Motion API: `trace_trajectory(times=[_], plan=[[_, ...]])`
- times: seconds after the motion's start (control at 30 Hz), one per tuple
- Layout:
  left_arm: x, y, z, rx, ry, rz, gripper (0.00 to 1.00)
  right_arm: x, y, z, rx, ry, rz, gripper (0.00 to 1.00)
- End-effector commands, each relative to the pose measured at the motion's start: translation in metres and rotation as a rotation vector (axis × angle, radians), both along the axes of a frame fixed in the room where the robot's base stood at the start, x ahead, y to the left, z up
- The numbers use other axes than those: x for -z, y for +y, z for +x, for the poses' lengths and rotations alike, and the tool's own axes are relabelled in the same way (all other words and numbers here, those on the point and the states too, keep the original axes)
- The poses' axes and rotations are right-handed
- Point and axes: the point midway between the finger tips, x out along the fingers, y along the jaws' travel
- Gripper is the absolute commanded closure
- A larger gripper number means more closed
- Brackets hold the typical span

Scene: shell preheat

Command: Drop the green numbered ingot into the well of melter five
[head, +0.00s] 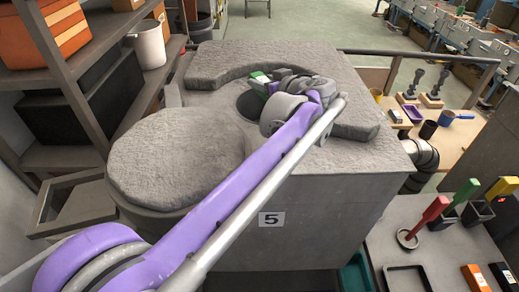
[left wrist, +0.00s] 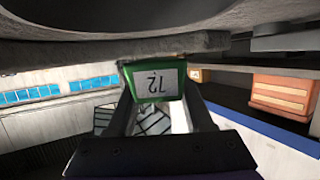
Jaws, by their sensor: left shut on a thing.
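Melter five (head: 330,215) is the grey block with a "5" plate on its front. Its well (head: 250,106) is a dark round opening in the top, partly hidden by my left gripper and arm. My left gripper (head: 268,86) is over the well area, shut on the green ingot (head: 259,76). In the left wrist view the green ingot (left wrist: 157,82) sits between the two fingers, its white label reading 72 upside down. I cannot tell its exact height above the well. My right gripper does not show.
A thick round grey lid-like slab (head: 175,160) lies left of the well. A raised curved grey rim (head: 225,62) runs behind it. Shelves (head: 85,60) stand at the left. A bench (head: 440,250) at the right holds colored handles and small trays.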

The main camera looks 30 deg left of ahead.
Motion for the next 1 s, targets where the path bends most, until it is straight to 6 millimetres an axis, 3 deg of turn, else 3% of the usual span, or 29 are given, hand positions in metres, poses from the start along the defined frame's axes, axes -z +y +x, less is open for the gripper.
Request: trace_trajectory(times=[0.3,0.33,0.5,0.83,1.0], plan=[[0.001,0.000,0.001,0.001,-0.002,0.001,1.00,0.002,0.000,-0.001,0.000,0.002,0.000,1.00],[0.001,0.000,0.001,0.001,-0.002,0.001,0.43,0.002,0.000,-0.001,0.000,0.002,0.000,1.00],[0.001,0.000,0.001,0.001,-0.002,0.001,0.14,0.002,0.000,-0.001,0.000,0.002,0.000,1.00],[0.001,-0.002,0.000,0.002,-0.002,0.000,0.14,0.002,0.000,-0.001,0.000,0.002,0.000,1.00],[-0.005,-0.020,-0.011,0.004,-0.002,-0.001,0.14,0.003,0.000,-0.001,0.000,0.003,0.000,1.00]])
